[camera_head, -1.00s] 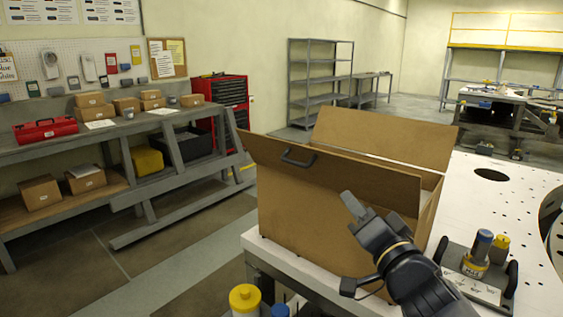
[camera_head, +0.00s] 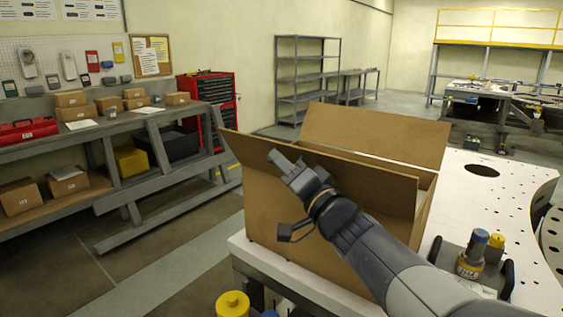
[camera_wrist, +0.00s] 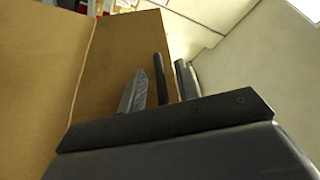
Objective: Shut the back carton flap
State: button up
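An open brown carton (camera_head: 262,215) stands on a white plate. Its back flap (camera_head: 375,132) stands raised, leaning away at the far side. The near flap (camera_head: 243,152) stands up and tilts outward toward me. My gripper (camera_head: 284,160) is in front of the near flap, where its black handle was seen earlier. In the wrist view, my two fingers (camera_wrist: 157,88) stand apart before a brown carton panel (camera_wrist: 112,75). A thin dark bar (camera_wrist: 160,75), likely the handle, shows between them; I cannot tell whether they touch it. The handle is hidden in the head view.
A small holder with a blue-capped container (camera_head: 472,250) and a yellow-capped one (camera_head: 495,246) stands right of the carton. A yellow-capped container (camera_head: 233,303) is at the front edge. A grey workbench (camera_head: 95,143) stands left, across open floor.

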jog(key=shift+w+a+r, duration=0.15)
jog(key=shift+w+a, duration=0.15)
jog(key=shift+w, duration=0.1)
grip_shut()
dwell(0.4)
